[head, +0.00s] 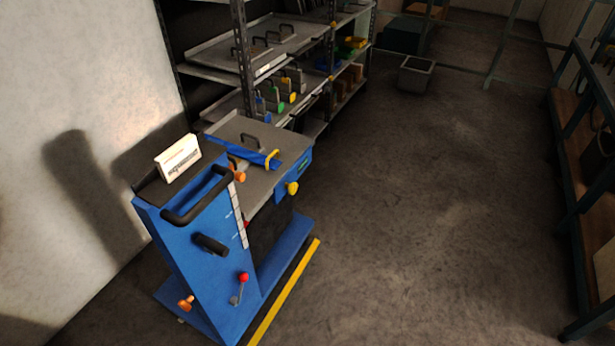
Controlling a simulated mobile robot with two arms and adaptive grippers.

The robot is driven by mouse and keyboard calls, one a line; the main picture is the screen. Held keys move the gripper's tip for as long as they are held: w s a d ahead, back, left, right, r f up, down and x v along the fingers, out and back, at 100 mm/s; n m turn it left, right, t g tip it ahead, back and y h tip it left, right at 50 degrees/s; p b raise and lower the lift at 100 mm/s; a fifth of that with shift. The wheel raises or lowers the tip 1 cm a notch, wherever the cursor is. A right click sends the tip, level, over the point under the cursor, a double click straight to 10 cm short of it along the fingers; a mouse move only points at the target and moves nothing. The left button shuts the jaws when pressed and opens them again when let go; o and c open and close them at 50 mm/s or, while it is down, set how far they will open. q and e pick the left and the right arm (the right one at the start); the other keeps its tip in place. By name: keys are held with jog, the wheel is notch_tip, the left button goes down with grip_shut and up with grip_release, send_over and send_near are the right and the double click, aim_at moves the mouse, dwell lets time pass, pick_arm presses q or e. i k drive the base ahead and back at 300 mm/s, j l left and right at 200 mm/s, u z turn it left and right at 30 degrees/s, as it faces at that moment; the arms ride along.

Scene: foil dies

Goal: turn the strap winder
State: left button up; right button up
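A blue lift cart (205,262) stands at the left of the head view. A grey plate with a dark handle (252,141) lies on its grey top (267,187). A blue strap (236,147) lies across the plate, with a yellow curved piece (271,158) at its right end. An orange knob (238,176) sits at the top's near edge and a yellow knob (292,188) on the blue right side. I cannot tell for certain which part is the strap winder. Neither gripper is in view.
The cart has a black push bar (197,200) and a red-knobbed lever (243,278). Metal shelving (213,101) with handled plates stands behind it. A grey bin (415,74) is on the floor farther back, and a bench (582,150) lines the right. The middle floor is clear.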

aim_at(292, 187)
jog(key=k+l+u, duration=0.15)
jog(key=l, duration=0.3)
jog(key=k+l+u, duration=0.15)
jog(key=l, duration=0.25)
jog(key=k+l+u, duration=0.15)
jog(key=k+l, duration=0.15)
jog(key=k+l+u, duration=0.15)
jog(key=l, duration=0.3)
jog(key=i+l+z, duration=0.15)
jog(key=i+l, duration=1.25)
jog(key=i+j, duration=0.05)
jog(key=i, duration=0.05)
